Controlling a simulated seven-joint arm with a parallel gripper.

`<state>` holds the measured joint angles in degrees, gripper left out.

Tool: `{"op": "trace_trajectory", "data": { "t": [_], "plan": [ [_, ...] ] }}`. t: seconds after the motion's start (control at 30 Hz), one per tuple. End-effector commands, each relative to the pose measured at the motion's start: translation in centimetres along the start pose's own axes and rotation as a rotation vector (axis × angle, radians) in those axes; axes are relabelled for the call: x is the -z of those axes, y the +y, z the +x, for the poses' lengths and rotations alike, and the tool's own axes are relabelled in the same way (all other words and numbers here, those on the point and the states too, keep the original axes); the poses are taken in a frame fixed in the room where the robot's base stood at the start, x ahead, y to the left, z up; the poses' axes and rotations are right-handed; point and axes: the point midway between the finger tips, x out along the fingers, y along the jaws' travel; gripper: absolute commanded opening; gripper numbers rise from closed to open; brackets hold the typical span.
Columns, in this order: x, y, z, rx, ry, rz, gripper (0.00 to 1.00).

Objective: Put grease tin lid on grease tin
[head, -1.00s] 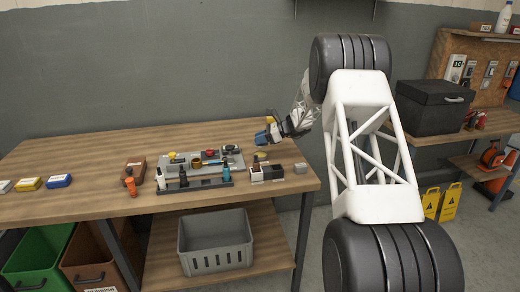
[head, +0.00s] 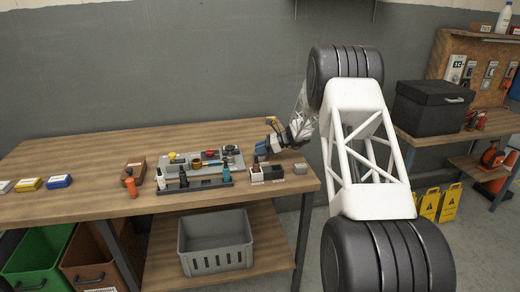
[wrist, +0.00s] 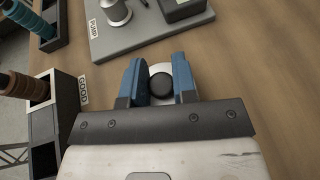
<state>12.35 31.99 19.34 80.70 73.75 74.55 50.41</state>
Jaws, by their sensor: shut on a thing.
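My gripper (wrist: 160,88) has its blue fingers closed on a round pale disc with a dark knob, which looks like the grease tin lid (wrist: 160,73). In the head view, my gripper (head: 263,148) is low over the right part of the bench, right of the grey tray. Below it is a small object (head: 260,158), partly hidden by the fingers; I cannot tell whether it is the grease tin. In the wrist view, anything directly under the lid is hidden, so I cannot tell whether the lid touches a tin.
The grey tray (wrist: 132,42) with a label and several parts lies just beyond the fingers. A compartment box (wrist: 68,118) labelled GOOD, holding a brown-handled item, stands close on the left. A grey block (head: 300,168) sits at the bench's right end. The back of the bench (head: 110,148) is clear.

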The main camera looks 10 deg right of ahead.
Motion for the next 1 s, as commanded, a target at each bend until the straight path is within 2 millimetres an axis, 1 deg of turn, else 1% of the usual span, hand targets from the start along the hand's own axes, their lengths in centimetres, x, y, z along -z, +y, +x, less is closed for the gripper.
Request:
{"op": "trace_trajectory", "data": {
  "t": [0.37, 0.4, 0.57, 1.0],
  "plan": [
    [0.20, -0.01, 0.08, 0.000, 0.000, 0.000, 0.03],
    [0.24, -0.02, 0.10, 0.001, 0.000, 0.000, 0.27],
    [0.22, -0.01, 0.09, 0.001, 0.000, 0.000, 0.51],
    [-0.10, -0.03, -0.20, 0.001, 0.000, -0.001, 0.51]
  ]
}}
